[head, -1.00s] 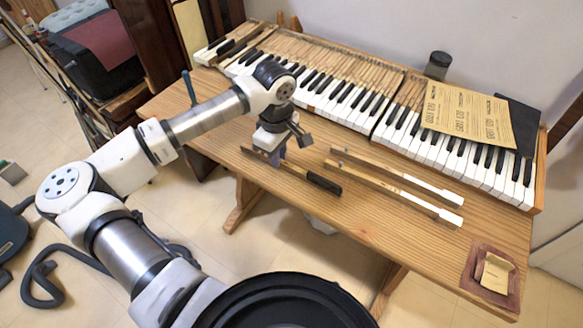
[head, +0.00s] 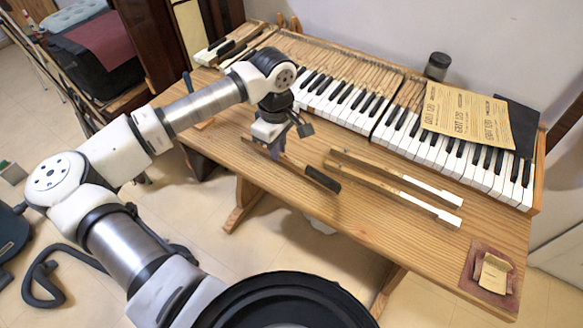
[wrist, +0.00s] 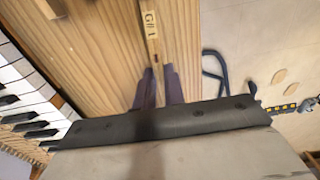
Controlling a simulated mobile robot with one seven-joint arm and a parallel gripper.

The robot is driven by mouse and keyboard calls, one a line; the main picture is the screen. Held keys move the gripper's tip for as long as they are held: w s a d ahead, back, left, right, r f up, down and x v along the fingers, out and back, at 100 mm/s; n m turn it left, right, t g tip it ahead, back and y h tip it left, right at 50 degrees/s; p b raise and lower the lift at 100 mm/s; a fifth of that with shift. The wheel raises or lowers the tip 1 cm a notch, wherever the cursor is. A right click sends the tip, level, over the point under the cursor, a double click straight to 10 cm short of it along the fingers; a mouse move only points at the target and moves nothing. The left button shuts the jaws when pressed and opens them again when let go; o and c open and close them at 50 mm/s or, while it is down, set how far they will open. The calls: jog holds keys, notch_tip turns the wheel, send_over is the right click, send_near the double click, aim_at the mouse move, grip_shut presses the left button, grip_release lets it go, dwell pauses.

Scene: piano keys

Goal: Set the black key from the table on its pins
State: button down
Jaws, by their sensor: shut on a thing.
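The black key (head: 322,180) is a long wooden stick with a black front end at the right, at the front of the table. My gripper (head: 275,152) is shut on the stick toward its left end. In the wrist view the two fingers (wrist: 160,85) stand on either side of the pale stick, whose label (wrist: 151,22) seems to read G# 1. I cannot tell how far the key is above the table (head: 400,235). The keyboard (head: 345,100) runs along the table's back. My arm hides part of its left side, and the pins are not clearly seen.
Two loose white keys (head: 445,196) (head: 446,215) lie right of the black key. A printed sheet (head: 465,115) and a dark folder (head: 518,125) cover part of the keyboard's right side. A dark jar (head: 437,66) stands behind. A small leather mat (head: 480,285) lies front right.

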jog(key=shift+r+p, duration=0.95)
jog(key=shift+r, duration=1.75)
jog(key=shift+s, duration=0.1)
